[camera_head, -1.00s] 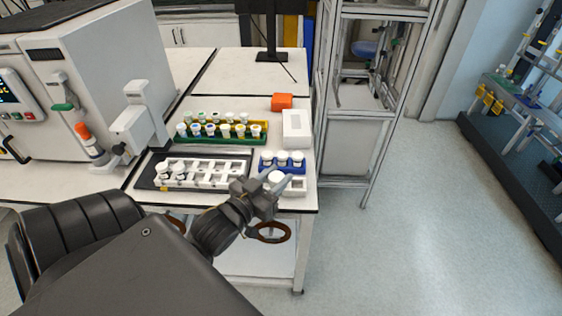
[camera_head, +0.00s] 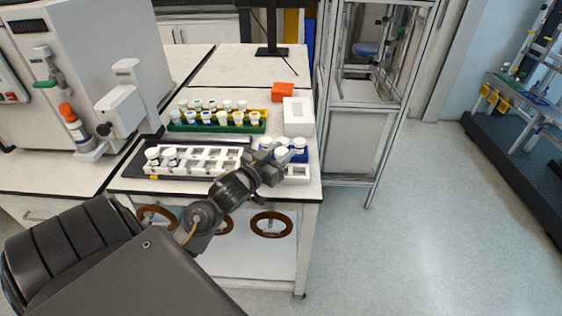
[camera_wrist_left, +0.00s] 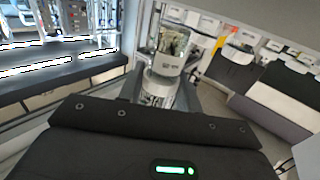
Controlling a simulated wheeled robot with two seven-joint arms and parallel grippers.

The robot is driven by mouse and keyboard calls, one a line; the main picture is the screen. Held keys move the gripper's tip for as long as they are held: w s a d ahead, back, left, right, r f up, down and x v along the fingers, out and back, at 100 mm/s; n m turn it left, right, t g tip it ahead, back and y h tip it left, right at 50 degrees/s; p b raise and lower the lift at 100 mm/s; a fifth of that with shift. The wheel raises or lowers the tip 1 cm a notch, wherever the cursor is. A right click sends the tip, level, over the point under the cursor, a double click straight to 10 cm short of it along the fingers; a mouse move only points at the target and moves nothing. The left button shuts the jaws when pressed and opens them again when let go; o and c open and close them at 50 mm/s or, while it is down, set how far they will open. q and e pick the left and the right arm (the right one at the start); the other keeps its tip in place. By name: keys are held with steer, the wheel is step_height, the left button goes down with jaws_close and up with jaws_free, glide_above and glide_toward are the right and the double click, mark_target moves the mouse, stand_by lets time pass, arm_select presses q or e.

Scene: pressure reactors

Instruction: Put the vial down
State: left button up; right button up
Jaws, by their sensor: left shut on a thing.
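My left gripper (camera_head: 272,164) is shut on a white-capped vial (camera_head: 281,154) at the right front of the bench. In the left wrist view the held vial (camera_wrist_left: 172,48) is a clear glass one between the fingers. In the head view it overlaps a blue rack (camera_head: 303,157) with a few white-capped vials, and a small white rack (camera_head: 298,173) is just in front. I cannot tell whether the held vial touches anything. A long white rack (camera_head: 215,161) to the left has two capped vials at its left end and empty slots. My right gripper is not in view.
A green rack (camera_head: 218,128) with several capped vials stands behind. An orange block (camera_head: 283,92) and a white box (camera_head: 298,115) stand at the back right. A large white machine (camera_head: 70,70) fills the left. A metal frame (camera_head: 385,110) stands right of the bench.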

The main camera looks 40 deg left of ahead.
arm_select(q)
steer(key=shift+w+f, duration=0.1)
steer(key=shift+f, duration=1.55)
steer(key=shift+f, duration=0.1)
steer(key=o, duration=1)
steer(key=shift+c, duration=0.2)
steer(key=shift+r, duration=0.2)
steer(key=s+b, duration=0.1)
steer(key=s, duration=1.1)
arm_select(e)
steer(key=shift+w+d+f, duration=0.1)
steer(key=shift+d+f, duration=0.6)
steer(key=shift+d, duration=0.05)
arm_select(q)
steer(key=shift+f, duration=0.1)
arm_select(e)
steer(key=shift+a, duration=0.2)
